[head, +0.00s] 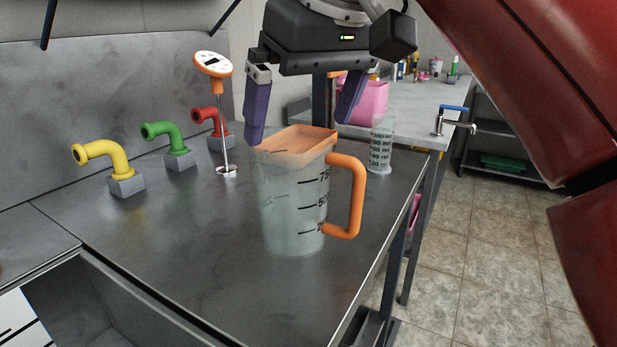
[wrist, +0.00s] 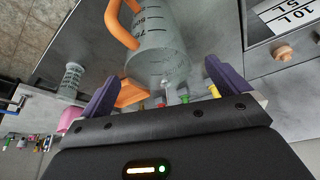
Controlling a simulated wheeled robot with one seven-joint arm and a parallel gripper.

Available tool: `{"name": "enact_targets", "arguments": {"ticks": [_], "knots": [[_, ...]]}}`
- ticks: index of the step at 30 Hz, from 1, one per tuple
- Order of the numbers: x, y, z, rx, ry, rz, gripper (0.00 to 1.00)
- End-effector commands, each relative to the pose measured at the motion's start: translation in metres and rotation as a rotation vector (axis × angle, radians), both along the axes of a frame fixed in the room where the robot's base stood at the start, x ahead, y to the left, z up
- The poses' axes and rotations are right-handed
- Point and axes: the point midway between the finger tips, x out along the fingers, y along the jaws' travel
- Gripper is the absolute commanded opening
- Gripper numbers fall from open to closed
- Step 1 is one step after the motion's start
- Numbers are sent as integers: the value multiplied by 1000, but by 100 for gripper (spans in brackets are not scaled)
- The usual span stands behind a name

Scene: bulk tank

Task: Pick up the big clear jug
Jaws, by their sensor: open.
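The big clear jug (head: 292,205) stands upright on the dark metal table. It has an orange rim, an orange handle (head: 354,196) on its right side and black volume marks. My gripper (head: 297,122) is open above the jug, its two purple fingers pointing down. The left finger is close to the left rim, and the right finger hangs behind and above the right of the rim; I cannot tell whether either touches. In the wrist view the jug (wrist: 160,50) lies ahead between the spread fingers (wrist: 168,95), with nothing held.
A smaller clear measuring cup (head: 381,147) stands behind the jug to the right. A thermometer-like probe (head: 219,110) stands behind left. Yellow (head: 105,160), green (head: 165,142) and red (head: 209,121) pipe elbows line the back. The metal table (head: 170,250) is clear front left.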

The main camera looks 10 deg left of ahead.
Motion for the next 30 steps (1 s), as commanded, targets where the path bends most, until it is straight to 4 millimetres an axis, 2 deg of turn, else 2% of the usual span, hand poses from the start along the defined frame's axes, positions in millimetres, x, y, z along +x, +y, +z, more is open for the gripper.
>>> {"name": "enact_targets", "arguments": {"ticks": [5,19,28,30], "knots": [[2,3,-11,-1,2,2,100],[19,19,-67,-1,2,2,100],[22,21,-71,0,-1,1,100],[22,21,-71,0,0,1,93]]}}
